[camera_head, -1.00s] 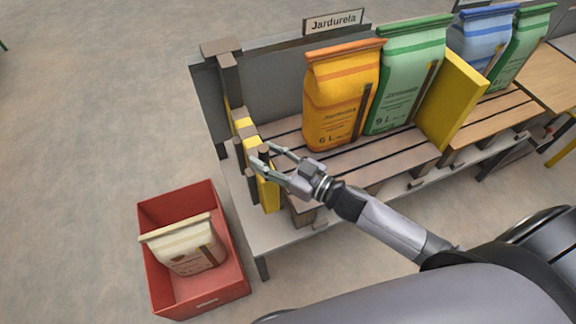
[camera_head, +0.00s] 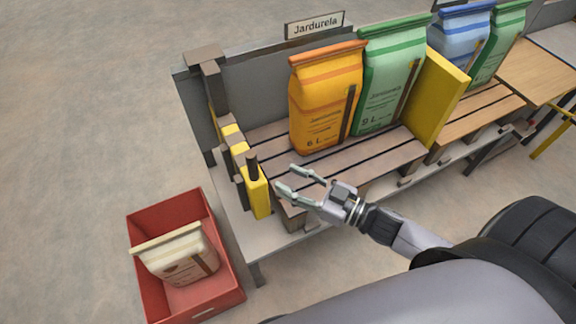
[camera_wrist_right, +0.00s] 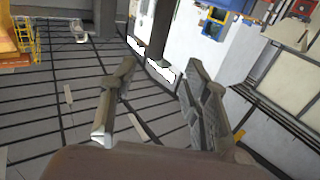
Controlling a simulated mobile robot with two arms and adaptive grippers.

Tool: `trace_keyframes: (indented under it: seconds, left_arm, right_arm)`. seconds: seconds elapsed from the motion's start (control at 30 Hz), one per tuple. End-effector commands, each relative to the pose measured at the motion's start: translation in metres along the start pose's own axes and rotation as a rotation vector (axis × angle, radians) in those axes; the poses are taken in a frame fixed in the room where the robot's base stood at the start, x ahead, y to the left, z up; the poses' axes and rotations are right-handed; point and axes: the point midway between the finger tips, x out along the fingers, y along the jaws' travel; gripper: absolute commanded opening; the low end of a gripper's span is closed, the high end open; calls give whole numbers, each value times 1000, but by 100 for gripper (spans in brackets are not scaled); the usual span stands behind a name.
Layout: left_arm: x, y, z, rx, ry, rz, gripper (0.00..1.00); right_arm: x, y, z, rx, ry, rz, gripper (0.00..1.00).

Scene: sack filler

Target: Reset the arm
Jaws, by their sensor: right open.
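My right gripper (camera_head: 300,186) is open and empty in the head view. It is above the front left part of the slatted bench, to the right of the yellow post with the dark upright handle (camera_head: 253,166), and apart from it. In the right wrist view the two fingers of my right gripper (camera_wrist_right: 165,110) stand apart with nothing between them. My left gripper is not in view.
An orange sack (camera_head: 325,98), a green sack (camera_head: 392,80) and a yellow panel (camera_head: 440,95) stand on the slatted bench (camera_head: 285,131). A red crate (camera_head: 190,310) on the floor holds a cream sack (camera_head: 178,258). Open floor lies at left.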

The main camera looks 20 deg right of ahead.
Motion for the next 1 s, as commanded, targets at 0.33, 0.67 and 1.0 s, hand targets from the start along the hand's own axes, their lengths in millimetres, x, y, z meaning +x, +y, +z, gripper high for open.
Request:
trace_keyframes:
  seconds: [0.33,0.67,1.0]
  left_arm:
    - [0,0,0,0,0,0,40]
    - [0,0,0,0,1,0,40]
    - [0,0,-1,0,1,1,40]
  right_arm:
    - [-2,10,19,3,-35,38,43]
    - [-64,65,219,41,-451,347,43]
    - [-198,-16,422,166,-1043,460,43]
